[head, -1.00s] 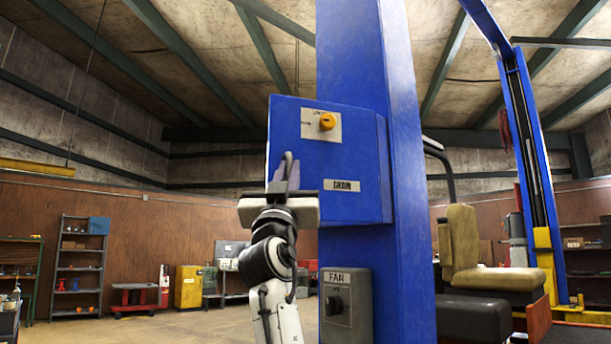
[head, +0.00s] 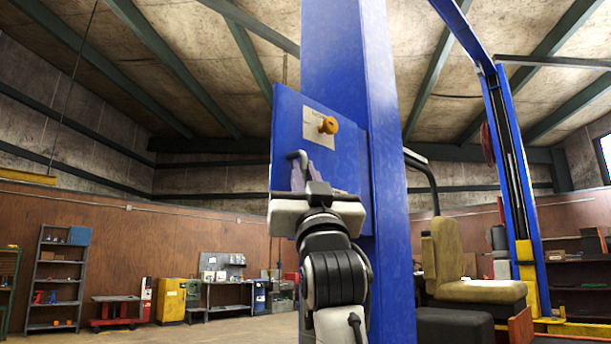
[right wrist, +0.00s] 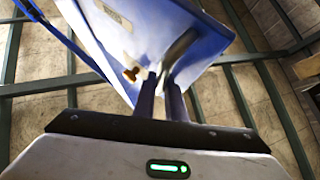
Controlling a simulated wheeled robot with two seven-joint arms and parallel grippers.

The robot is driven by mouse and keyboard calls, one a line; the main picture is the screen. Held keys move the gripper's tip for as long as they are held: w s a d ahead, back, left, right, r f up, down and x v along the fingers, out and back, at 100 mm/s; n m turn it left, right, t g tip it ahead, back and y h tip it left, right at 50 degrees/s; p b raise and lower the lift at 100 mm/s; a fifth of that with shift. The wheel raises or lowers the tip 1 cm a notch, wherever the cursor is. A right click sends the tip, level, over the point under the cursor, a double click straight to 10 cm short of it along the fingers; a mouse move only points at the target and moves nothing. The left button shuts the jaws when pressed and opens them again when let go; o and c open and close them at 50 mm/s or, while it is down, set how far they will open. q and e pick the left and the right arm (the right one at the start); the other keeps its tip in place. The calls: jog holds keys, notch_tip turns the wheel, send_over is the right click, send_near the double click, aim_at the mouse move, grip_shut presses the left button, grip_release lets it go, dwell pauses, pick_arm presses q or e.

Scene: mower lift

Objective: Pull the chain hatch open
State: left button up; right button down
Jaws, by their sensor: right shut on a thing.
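The chain hatch (head: 285,125) is a blue door panel on the tall blue post (head: 335,50). It stands at an angle, with its left edge swung out toward me, so it looks partly open. It carries an orange knob (head: 328,125). My right gripper (head: 306,174) is shut on the grey handle (head: 299,156) at the panel's left side. My left gripper is not in view.
A mower seat (head: 455,260) stands right of the post, before another blue lift post (head: 515,170) with a yellow base. A shelf (head: 57,275), red cart (head: 120,310) and yellow cabinet (head: 171,300) stand far back left. The floor between is open.

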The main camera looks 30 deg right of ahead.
jog(key=shift+s+d, duration=0.1)
jog(key=shift+d, duration=0.15)
jog(key=c, duration=1.8)
grip_release()
jog(key=shift+d, duration=0.1)
jog(key=shift+s+a+f, duration=0.2)
jog(key=shift+f, duration=0.1)
jog(key=shift+b+v, duration=1.7)
jog(key=shift+v, duration=3.1)
jog(key=shift+s+r, duration=0.1)
